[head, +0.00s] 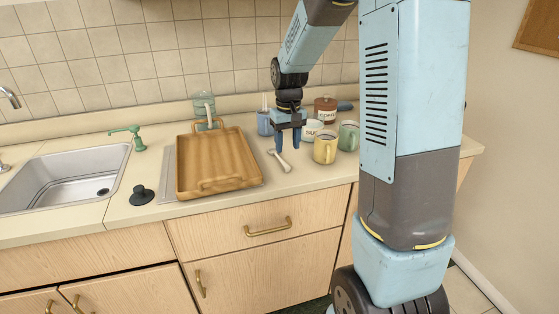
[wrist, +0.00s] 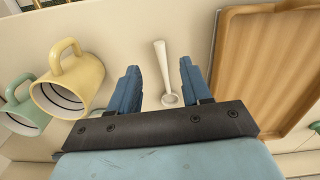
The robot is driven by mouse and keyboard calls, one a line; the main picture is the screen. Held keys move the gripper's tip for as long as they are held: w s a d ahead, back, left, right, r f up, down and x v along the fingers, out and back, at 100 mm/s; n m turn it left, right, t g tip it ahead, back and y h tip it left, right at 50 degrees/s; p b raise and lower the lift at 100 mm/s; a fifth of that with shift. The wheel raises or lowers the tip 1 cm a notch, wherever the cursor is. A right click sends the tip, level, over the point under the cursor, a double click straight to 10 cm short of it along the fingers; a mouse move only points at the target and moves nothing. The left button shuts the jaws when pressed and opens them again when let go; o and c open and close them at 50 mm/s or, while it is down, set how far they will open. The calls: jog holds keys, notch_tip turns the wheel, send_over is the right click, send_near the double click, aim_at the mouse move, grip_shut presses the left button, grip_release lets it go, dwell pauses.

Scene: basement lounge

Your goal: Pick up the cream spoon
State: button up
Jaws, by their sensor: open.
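The cream spoon (head: 280,161) lies on the counter between the wooden tray and the mugs. In the wrist view the spoon (wrist: 163,68) lies lengthwise between my two fingers, with its bowl close to the gripper's body and its handle pointing away. My gripper (head: 287,131) is open, pointing down at the counter near the spoon. In the wrist view the blue fingers (wrist: 160,82) stand apart on either side of the spoon, with nothing held between them.
A wooden tray (head: 184,182) lies left of the spoon. A yellow mug (head: 325,149) and a green mug (head: 348,137) stand to the right. Behind are a sugar pot (head: 311,131), a coffee canister (head: 325,108) and a blue cup (head: 264,124). A sink (head: 75,178) is far left.

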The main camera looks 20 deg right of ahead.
aim_at(287, 165)
jog(key=shift+w+f, duration=0.15)
jog(key=shift+f, duration=3.85)
jog(key=shift+c, duration=0.4)
grip_shut()
